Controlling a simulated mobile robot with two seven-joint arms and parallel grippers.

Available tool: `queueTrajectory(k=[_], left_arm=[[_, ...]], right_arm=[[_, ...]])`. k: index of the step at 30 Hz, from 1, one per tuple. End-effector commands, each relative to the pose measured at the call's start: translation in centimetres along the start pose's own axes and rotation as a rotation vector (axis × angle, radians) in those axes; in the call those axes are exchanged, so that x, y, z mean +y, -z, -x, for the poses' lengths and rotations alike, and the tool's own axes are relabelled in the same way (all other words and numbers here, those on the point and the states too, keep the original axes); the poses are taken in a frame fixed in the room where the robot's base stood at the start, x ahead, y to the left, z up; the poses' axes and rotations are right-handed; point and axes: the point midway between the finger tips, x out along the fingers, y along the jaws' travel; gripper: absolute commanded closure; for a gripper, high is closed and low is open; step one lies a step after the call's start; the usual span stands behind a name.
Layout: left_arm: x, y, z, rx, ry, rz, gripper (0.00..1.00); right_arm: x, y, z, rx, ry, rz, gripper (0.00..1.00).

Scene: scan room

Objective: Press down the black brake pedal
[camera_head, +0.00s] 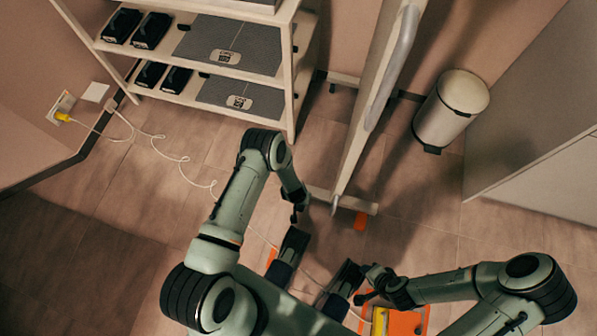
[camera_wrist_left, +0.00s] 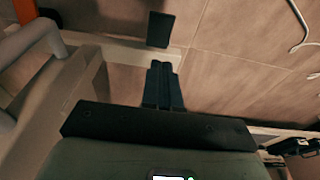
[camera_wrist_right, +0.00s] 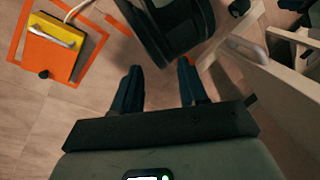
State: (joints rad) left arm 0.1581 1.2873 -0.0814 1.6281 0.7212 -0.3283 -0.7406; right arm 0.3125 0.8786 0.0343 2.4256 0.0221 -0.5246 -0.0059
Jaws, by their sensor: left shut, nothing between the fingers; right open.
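The black brake pedal (camera_wrist_left: 159,30) shows in the left wrist view as a small dark block beside a pale foot bar (camera_wrist_left: 120,50). My left gripper (camera_wrist_left: 162,66) is shut and empty, its tips pointing at the pedal with a small gap between them in the picture. I cannot tell the height between them. In the head view my left gripper (camera_head: 296,214) is low beside the left end of the foot bar (camera_head: 345,203), and the pedal cannot be told apart from the dark fingers. My right gripper (camera_wrist_right: 160,75) is open and empty, away from the bar.
An orange pedal (camera_head: 361,221) sits toward the bar's right end, below a tall pale panel (camera_head: 372,85). A shelf (camera_head: 290,95), a bin (camera_head: 451,108) and a white cable (camera_head: 183,160) are nearby.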

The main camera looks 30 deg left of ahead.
Motion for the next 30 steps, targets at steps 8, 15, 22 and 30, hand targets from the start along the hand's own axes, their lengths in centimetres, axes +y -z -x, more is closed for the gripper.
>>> queueTrajectory(k=[8,15,22,30], left_arm=[[0.0,-0.2,-6.5,-0.003,0.0,0.001,1.0],[0.0,-1.1,-10.3,-0.004,-0.001,0.003,1.0],[0.0,-1.7,-11.7,-0.001,0.0,0.001,1.0],[0.0,-1.7,-11.7,0.0,0.0,0.0,1.0]], right_arm=[[1.1,3.9,-2.9,0.11,-0.008,-0.009,0.57],[2.0,5.3,-4.3,0.147,-0.019,-0.018,0.57],[2.7,4.4,-4.8,0.115,-0.031,-0.026,0.57],[2.8,4.3,-4.8,0.112,-0.033,-0.027,0.57]])
